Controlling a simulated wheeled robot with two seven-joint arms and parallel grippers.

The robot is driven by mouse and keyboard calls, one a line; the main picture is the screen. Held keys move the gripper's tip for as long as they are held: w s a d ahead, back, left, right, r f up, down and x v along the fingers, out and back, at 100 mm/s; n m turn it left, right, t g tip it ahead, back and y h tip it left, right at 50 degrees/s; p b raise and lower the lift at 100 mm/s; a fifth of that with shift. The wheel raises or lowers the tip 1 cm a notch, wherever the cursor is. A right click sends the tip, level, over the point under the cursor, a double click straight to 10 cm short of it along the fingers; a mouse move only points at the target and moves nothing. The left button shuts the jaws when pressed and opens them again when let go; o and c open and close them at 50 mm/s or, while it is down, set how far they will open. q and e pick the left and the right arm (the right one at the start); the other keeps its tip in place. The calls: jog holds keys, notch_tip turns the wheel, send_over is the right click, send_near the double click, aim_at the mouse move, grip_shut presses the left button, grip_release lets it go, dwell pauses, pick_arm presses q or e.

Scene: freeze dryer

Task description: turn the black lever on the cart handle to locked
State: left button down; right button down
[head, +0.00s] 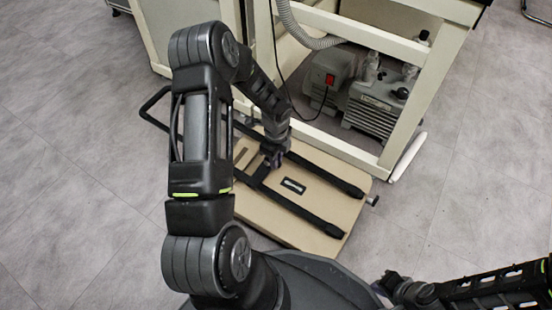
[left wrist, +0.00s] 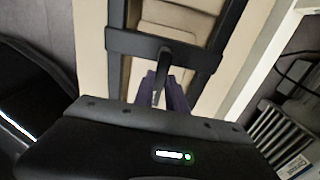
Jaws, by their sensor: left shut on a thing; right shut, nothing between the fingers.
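The cart (head: 337,203) has a flat beige top with black handle bars (head: 305,214) along it. In the left wrist view a black crossbar (left wrist: 130,42) joins two black rails, and the black lever (left wrist: 164,63) sticks out from its middle. My left gripper (head: 271,158) reaches down over the cart; its purple fingers (left wrist: 163,88) are shut on the lever's end. In the head view the gripper hides most of the lever. My right gripper (head: 386,283) is shut and empty at the bottom, away from the cart.
A cream frame (head: 345,148) stands right behind the cart, with a grey pump (head: 374,108) and a red-switched unit (head: 327,78) inside it. A grey hose (head: 296,32) hangs above. Open tiled floor (head: 75,150) lies to the left.

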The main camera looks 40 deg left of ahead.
pick_arm(q)
jog(key=shift+w+n, duration=0.1)
jog(key=shift+n, duration=0.4)
jog(key=n, duration=0.2)
jog(key=shift+w+a+n, duration=0.1)
jog(key=shift+w+n, duration=0.2)
jog(key=n, duration=0.3)
jog(key=w+a+n, duration=0.1)
jog(key=n, duration=0.2)
jog(key=n+t, duration=0.1)
jog(key=n, duration=0.2)
jog(key=shift+w+a+r+n+y, duration=0.15)
jog(key=shift+w+a+n+y, duration=0.2)
jog(key=shift+a+n+y, duration=0.05)
jog(key=shift+a+n+y+p, duration=0.15)
jog(key=shift+a+n+p, duration=0.15)
jog(key=shift+n, duration=0.85)
jog(key=shift+a+n+y+p, duration=0.15)
jog(key=shift+a+n+p, duration=0.15)
jog(key=shift+n, duration=0.85)
jog(key=c, duration=1.4)
grip_release()
jog(key=shift+o, duration=0.2)
jog(key=shift+r, duration=0.1)
